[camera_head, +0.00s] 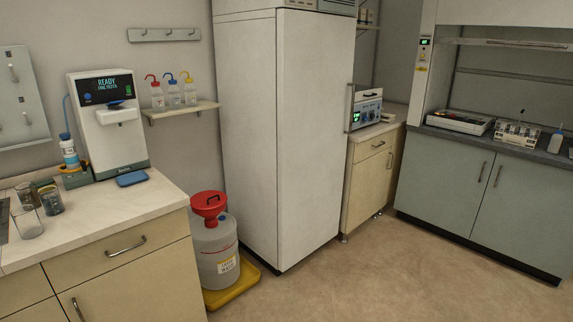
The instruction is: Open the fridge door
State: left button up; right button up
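The fridge (305,130) is a tall white cabinet in the middle of the head view. Its wide front door looks shut, with no gap showing along its edges. A slim vertical handle (349,108) stands at the right edge of the door, about halfway up the picture. The top of the fridge is cut off by the upper frame edge, where part of a control panel shows. Neither of my grippers is in view.
A waste container with a red funnel (208,203) stands in a yellow tray (235,288) on the floor, left of the fridge. A counter (110,215) is at left. A low cabinet (367,185) and fume hood (480,185) are at right. The floor (400,275) before the fridge is clear.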

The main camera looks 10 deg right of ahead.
aim_at(316, 51)
jog(key=i+l+z, duration=0.3)
jog(key=i+z, duration=0.65)
jog(key=i+j+z, duration=0.15)
jog(key=i+z, duration=0.35)
jog(key=i, duration=0.15)
